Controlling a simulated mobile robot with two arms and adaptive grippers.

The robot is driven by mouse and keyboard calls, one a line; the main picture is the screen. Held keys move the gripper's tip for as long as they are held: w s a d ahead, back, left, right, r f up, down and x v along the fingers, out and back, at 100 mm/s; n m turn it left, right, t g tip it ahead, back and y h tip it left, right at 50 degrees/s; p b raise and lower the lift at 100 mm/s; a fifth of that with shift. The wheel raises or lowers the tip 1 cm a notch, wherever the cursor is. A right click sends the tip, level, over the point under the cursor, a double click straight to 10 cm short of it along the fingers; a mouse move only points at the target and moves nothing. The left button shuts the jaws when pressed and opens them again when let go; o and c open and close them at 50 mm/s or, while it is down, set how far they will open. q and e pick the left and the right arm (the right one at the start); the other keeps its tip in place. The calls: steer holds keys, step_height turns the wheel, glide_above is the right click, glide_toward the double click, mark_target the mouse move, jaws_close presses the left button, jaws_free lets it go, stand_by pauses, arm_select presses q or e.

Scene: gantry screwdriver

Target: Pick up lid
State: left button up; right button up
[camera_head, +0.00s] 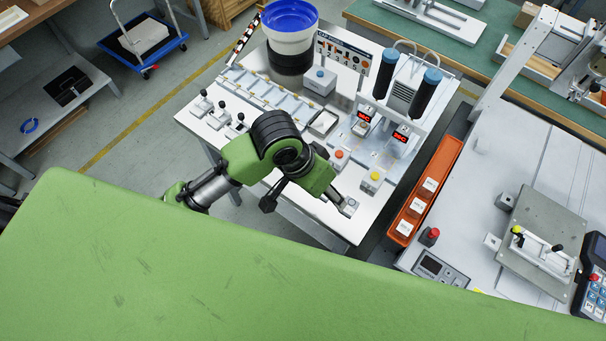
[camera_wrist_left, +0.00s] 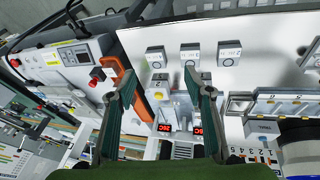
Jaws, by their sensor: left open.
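I cannot single out a lid for certain in either view. My left gripper (camera_head: 345,205) reaches over the near right part of the white workbench (camera_head: 336,228). Small grey boxes with round-marked top faces stand on the bench beyond the fingertips: one at the left (camera_wrist_left: 156,56), one in the middle (camera_wrist_left: 190,51) and one at the right (camera_wrist_left: 228,49). My arm hides part of the bench in the head view. My right gripper is not in view.
The bench holds two black screwdrivers (camera_head: 385,73), red displays (camera_head: 364,117), a yellow button box (camera_head: 372,180) and a blue-rimmed feeder bowl (camera_head: 290,25). An orange rack (camera_head: 427,190) stands at its right side. Another machine table (camera_head: 470,210) lies farther right.

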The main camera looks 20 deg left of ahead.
arm_select(q)
steer(key=w+a+r+n+g+y, duration=0.2)
steer(key=w+a+r+y, duration=0.2)
steer(key=w+a, duration=0.4)
steer(key=f, duration=0.3)
steer(key=s+f, duration=0.1)
steer(key=f, duration=0.4)
steer(key=shift+s+a+f+p, duration=0.15)
steer(key=shift+a+f+p, duration=0.15)
steer(key=shift+a+f, duration=0.1)
step_height(320, 180, down, 5)
steer(key=shift+d+f+p, duration=0.1)
steer(key=shift+d+p, duration=0.05)
steer(key=shift+p, duration=0.3)
steer(key=c, duration=1)
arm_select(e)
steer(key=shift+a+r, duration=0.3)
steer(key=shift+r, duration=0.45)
